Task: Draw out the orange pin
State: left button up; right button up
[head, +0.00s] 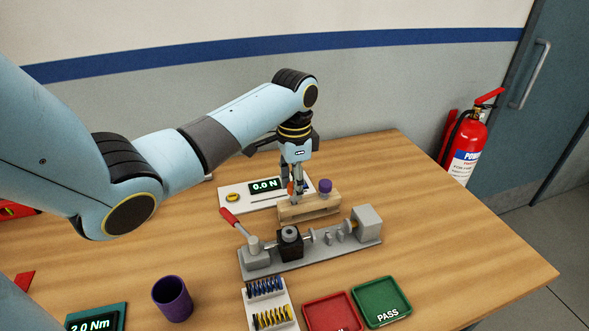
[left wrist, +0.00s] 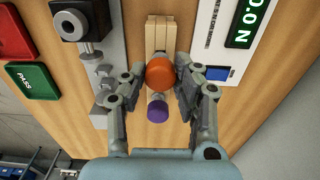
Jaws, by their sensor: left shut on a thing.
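The orange pin (head: 290,187) shows as a small patch beside my fingers in the head view. Its round orange head (left wrist: 160,72) is large between the fingers in the left wrist view. My left gripper (head: 297,194) points down over the wooden block (head: 310,210) and is shut on the orange pin. The fingers hide the pin's lower part, so I cannot tell how deep it sits in the block. A purple-topped pin (head: 325,186) stands on the block to the right; it also shows in the left wrist view (left wrist: 157,110). My right gripper is not in view.
A grey test rig (head: 275,262) with a red-handled lever stands in front of the block. A white force gauge (head: 232,203) reading 0.0 N lies behind. A purple cup (head: 172,298), a spring rack (head: 267,303), and red (head: 313,307) and green (head: 381,302) trays are nearer.

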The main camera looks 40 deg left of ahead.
pick_arm(q)
jog(key=shift+r+p, duration=1.3)
jog(key=shift+r, duration=0.9)
jog(key=shift+r, duration=2)
